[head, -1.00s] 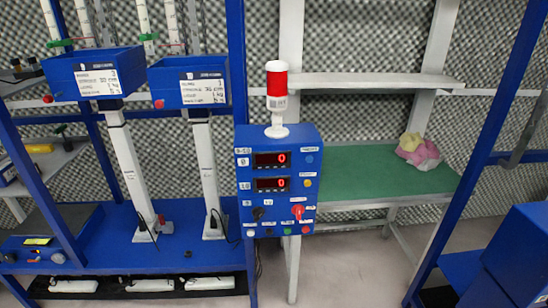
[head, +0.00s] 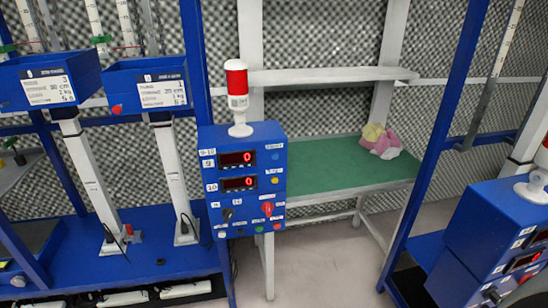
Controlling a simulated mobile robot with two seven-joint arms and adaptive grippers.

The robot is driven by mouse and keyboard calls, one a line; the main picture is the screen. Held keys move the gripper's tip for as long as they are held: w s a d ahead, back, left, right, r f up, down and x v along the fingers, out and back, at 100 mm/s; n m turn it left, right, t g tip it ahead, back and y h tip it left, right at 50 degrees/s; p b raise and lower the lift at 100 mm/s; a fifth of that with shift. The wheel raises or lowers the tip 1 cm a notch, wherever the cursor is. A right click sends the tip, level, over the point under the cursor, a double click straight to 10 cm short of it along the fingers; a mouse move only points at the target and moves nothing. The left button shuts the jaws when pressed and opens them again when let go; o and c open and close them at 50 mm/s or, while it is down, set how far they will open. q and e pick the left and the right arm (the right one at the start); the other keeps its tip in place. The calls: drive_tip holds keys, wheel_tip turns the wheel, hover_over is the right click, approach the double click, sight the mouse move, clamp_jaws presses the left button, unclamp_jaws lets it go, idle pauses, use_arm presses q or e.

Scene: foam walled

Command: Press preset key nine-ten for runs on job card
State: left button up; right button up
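A blue control box (head: 243,145) stands in the middle of the head view. A label that seems to read 9-10 (head: 208,151) is at its upper left; which key it belongs to is unclear. Two red displays, an upper one (head: 237,158) and a lower one (head: 238,183), each show 0. A blue button (head: 275,156), a yellow button (head: 275,180), a black knob (head: 228,214), a red knob (head: 267,208) and a bottom row of small buttons are on its face. White cards, a left one (head: 48,90) and a right one (head: 163,94), are on blue bins; their print is only partly legible. Neither gripper is in view.
A red-and-white signal lamp (head: 237,85) stands on the box. A green-topped bench (head: 335,168) behind holds crumpled cloths (head: 381,141). A second blue control box (head: 510,240) is at the right edge. Grey floor (head: 325,260) is clear in front of the bench.

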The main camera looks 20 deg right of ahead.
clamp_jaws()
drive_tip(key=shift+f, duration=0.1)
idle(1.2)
